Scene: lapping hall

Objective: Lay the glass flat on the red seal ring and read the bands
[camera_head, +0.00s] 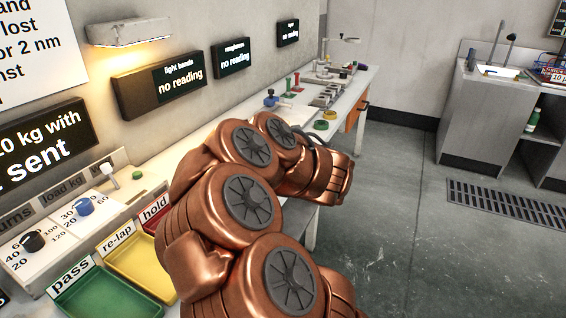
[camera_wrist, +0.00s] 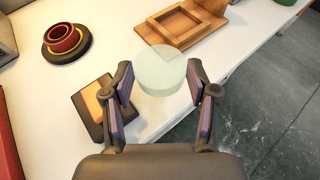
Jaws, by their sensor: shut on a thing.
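In the wrist view, a pale green, round glass (camera_wrist: 160,78) sits between the fingers of my gripper (camera_wrist: 160,84), which is shut on it. The glass appears over the white bench near its front edge; its height above the bench is hard to tell. The red seal ring (camera_wrist: 63,36), a red cup-like ring on a dark round base with a yellow band, stands at the upper left, apart from the glass. In the head view my copper arm hides the gripper and glass. The light bands display (camera_head: 178,80) reads "no reading".
In the wrist view, a wooden tray (camera_wrist: 203,33) lies beyond the glass, and a dark block with a tan top (camera_wrist: 85,104) lies beside the left finger. The head view shows green pass (camera_head: 105,302), yellow re-lap (camera_head: 150,272) and red hold trays along the bench's near end.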

